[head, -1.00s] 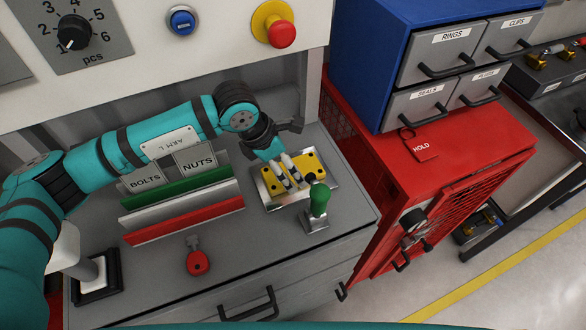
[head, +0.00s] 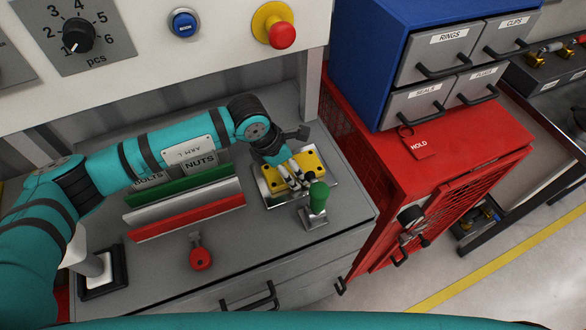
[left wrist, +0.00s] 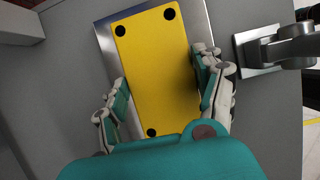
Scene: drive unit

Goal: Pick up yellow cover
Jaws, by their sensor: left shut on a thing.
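The yellow cover (head: 312,165) is a flat block with dark round holes at its corners. It sits on a silver metal plate (head: 262,187) on the grey bench top. My left gripper (head: 297,182) reaches down over it from the left, with its fingers on either side and shut on it. In the left wrist view the cover (left wrist: 155,65) lies between the two fingers (left wrist: 162,100) and still appears over the plate (left wrist: 190,22). Whether it is raised cannot be told. My right gripper is not in view.
A green-knobbed lever (head: 318,197) stands close in front of the plate. Green, white and red (head: 190,217) upright strips and the label holders are left of it. A red cabinet (head: 440,165) stands to the right.

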